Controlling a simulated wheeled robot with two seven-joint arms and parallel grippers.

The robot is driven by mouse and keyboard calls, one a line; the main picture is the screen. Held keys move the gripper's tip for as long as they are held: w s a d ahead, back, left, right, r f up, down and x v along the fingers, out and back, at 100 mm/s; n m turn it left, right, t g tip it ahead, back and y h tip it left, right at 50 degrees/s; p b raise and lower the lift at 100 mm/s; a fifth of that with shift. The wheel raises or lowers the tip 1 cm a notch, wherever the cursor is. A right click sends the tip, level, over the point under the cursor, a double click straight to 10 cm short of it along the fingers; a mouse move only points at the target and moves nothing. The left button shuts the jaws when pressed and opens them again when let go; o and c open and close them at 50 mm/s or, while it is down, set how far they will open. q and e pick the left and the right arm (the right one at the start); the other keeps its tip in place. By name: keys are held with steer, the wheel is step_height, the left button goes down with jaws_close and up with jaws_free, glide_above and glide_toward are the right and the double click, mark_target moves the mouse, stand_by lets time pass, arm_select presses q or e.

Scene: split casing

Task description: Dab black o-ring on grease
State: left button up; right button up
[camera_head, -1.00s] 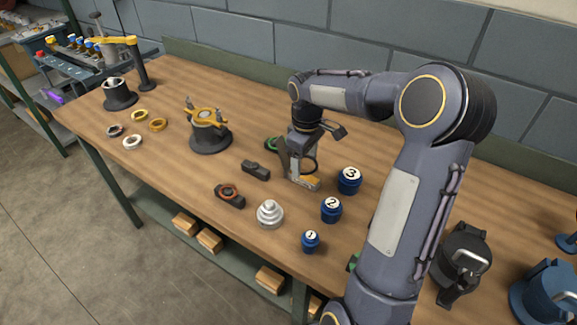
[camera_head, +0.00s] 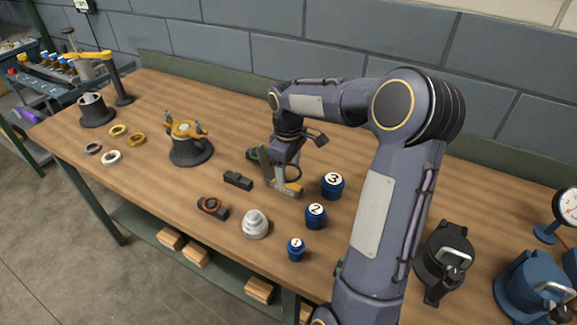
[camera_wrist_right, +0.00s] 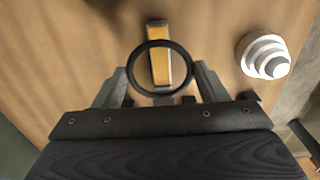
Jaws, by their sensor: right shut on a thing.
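The black o-ring (camera_wrist_right: 130,68) is held between the two fingertips of my right gripper (camera_wrist_right: 160,82). It also shows as a thin dark loop in the head view (camera_head: 300,173). Below it in the wrist view lies a narrow pale block with an amber top (camera_wrist_right: 158,62), which looks like the grease pad. The ring overlaps it in that view; I cannot tell whether they touch. In the head view my right gripper (camera_head: 283,178) stands right by this pad (camera_head: 289,190), fingers down. My left gripper is not in view.
Blue pots 3 (camera_head: 332,186), 2 (camera_head: 315,216) and 1 (camera_head: 296,250) stand right of the gripper. Loose rings and a flanged housing (camera_head: 188,152) are further left.

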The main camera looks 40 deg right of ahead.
steer(key=shift+f+b, duration=0.95)
steer(key=shift+f, duration=0.65)
stand_by(0.4)
steer(key=shift+f, duration=0.45)
stand_by(0.6)
stand_by(0.6)
step_height(320, 180, up, 6)
steer(key=p, duration=0.5)
stand_by(0.6)
steer(key=shift+f, duration=0.9)
